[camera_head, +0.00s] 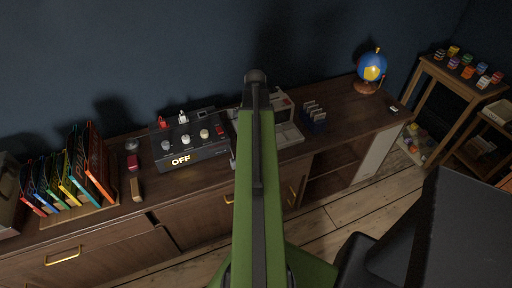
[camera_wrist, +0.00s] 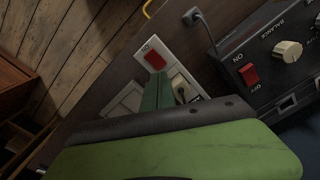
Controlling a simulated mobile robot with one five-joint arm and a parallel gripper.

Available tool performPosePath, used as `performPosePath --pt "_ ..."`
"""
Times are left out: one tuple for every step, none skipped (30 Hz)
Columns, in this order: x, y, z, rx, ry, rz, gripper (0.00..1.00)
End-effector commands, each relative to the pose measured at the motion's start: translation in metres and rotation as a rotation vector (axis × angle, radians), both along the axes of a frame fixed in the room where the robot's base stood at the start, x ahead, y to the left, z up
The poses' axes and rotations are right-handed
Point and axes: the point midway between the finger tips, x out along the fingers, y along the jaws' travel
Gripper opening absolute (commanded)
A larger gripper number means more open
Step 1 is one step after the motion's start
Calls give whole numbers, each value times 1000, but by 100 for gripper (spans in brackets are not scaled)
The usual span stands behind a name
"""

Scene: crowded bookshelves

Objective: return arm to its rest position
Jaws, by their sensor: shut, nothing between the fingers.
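My arm (camera_head: 256,190), green with a dark strip, stretches up the middle of the head view over the cabinet. My gripper is not distinguishable there. In the wrist view the green fingers of my gripper (camera_wrist: 157,92) are together and empty. They show in front of a white switch plate (camera_wrist: 182,78) with a red rocker switch (camera_wrist: 153,56). I cannot tell whether they touch it.
A dark control box (camera_head: 186,143) with knobs and a lit OFF sign stands on the wooden cabinet (camera_head: 345,112), left of my arm. Several upright books (camera_head: 68,180) stand farther left. A globe (camera_head: 371,68) stands right. A small shelf (camera_head: 465,76) holds colored jars.

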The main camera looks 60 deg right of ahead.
Motion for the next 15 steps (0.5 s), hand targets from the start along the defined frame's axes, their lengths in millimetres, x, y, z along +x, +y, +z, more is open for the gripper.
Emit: performPosePath --pt "0 0 1 0 0 0 0" --pt "0 0 0 0 0 0 0" --pt "0 0 0 0 0 0 0" --pt "0 0 0 0 0 0 0" --pt "0 0 0 0 0 0 0" --pt "0 0 0 0 0 0 0" --pt "0 0 -1 0 0 0 0" --pt "0 0 -1 0 0 0 0" --pt "0 0 -1 0 0 0 0" --pt "0 0 -1 0 0 0 0" --pt "0 0 -1 0 0 0 0" --pt "0 0 0 0 0 0 0" --pt "1 1 0 0 0 2 0" --pt "4 2 0 0 0 7 0" --pt "11 7 0 0 0 22 0"
